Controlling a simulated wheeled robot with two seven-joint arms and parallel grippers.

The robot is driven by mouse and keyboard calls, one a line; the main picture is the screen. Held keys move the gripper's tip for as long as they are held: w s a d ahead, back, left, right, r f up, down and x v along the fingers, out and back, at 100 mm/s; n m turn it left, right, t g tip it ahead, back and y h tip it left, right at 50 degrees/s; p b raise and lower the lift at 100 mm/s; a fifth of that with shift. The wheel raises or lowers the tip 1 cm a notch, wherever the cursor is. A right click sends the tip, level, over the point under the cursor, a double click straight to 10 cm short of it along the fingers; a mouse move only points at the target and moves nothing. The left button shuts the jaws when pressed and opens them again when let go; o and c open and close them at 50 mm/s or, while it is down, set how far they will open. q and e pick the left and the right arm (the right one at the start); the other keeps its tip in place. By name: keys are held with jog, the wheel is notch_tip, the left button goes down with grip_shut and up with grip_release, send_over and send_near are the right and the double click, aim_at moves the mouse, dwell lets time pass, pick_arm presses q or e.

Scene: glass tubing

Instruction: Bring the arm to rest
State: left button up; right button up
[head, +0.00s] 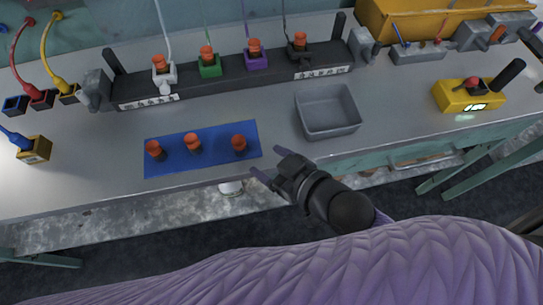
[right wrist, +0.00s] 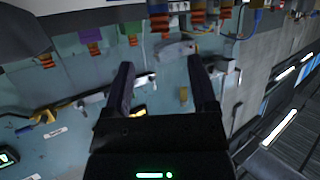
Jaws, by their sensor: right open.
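My right gripper (head: 269,165) is in the head view, at the front edge of the grey bench (head: 95,185), just right of the blue mat and below the grey tray. Its two dark fingers are spread, with nothing between them. In the right wrist view the fingers (right wrist: 163,80) stand apart and empty, with a blue-green surface and several blurred fixtures behind them. The right forearm is partly hidden by my purple sleeve-like body covering. My left gripper does not show in the head view.
A blue mat (head: 219,160) carries three orange-topped pieces. An empty grey tray (head: 328,130) stands right of it. Behind is a dark rack (head: 135,96) with several coloured holders and tubes. A yellow box (head: 462,101) with a display sits at right. Bench between tray and box is clear.

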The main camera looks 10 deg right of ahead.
dwell(0.3)
jog(key=s+d+f+m+g+h, duration=0.45)
jog(key=s+d+g+h, duration=0.3)
jog(key=s+d, duration=0.2)
notch_tip(320, 180, down, 16)
jog(key=s+g, duration=0.2)
jog(key=s, duration=0.1)
jog(key=s+d+f+g, duration=0.1)
jog(key=s+d+f, duration=0.1)
jog(key=s+f, duration=0.9)
jog(key=shift+s+d+f, duration=0.15)
jog(key=shift+s+d, duration=0.2)
jog(key=shift+s, duration=0.35)
